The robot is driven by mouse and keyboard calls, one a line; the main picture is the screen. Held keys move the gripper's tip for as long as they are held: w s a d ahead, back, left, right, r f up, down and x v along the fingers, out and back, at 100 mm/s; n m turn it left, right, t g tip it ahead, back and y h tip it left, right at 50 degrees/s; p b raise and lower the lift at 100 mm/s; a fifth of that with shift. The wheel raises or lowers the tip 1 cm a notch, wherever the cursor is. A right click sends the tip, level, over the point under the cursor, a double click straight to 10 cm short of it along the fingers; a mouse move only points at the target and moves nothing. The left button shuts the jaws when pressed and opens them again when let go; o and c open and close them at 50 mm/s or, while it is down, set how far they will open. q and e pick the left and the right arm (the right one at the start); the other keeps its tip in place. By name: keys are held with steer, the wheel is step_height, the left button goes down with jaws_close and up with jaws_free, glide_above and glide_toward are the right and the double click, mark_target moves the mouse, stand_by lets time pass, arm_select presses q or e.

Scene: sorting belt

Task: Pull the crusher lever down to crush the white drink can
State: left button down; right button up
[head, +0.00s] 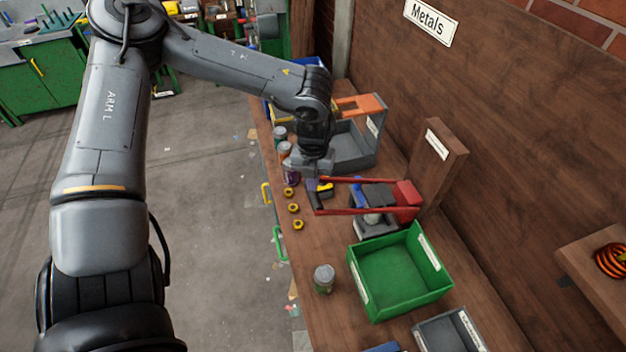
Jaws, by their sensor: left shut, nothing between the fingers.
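The can crusher (407,194) is mounted on a wooden upright on the bench, with a red body. Its red U-shaped lever (362,211) reaches left and ends in a dark handle bar (319,201). A pale can-like shape (372,219) shows in the crusher under the lever; whether it is the white drink can I cannot tell. My left gripper (313,184) is shut and empty, pointing down at the lever's handle end. Whether it touches the handle I cannot tell. My right gripper is out of view.
A green bin (385,312) stands in front of the crusher, with a grey can (324,278) to its left. A grey crate (352,160) stands behind. Several yellow rings (293,208) and a purple can (291,176) lie or stand along the bench's left edge.

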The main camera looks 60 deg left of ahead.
mark_target(308, 195)
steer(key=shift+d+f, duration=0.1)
arm_select(q)
steer(key=shift+f, duration=0.2)
steer(key=shift+s+a+f+b, duration=0.1)
steer(key=shift+s+f+b, duration=0.1)
steer(key=shift+f+b, duration=0.65)
steer(key=shift+s+d+f+b, duration=0.1)
steer(key=shift+s+f+b, duration=0.15)
steer(key=shift+f+b, duration=0.65)
steer(key=shift+s+a+f+b, duration=0.1)
steer(key=shift+s+f+b, duration=0.1)
steer(key=shift+f+b, duration=0.65)
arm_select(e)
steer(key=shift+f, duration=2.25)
arm_select(q)
steer(key=shift+s+f, duration=0.15)
steer(key=shift+f, duration=0.45)
arm_select(e)
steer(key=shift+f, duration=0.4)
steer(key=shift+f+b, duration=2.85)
steer(key=shift+b, duration=0.15)
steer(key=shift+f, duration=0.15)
steer(key=shift+b, duration=1)
arm_select(q)
step_height(308, 195, down, 9)
steer(key=shift+s, duration=0.45)
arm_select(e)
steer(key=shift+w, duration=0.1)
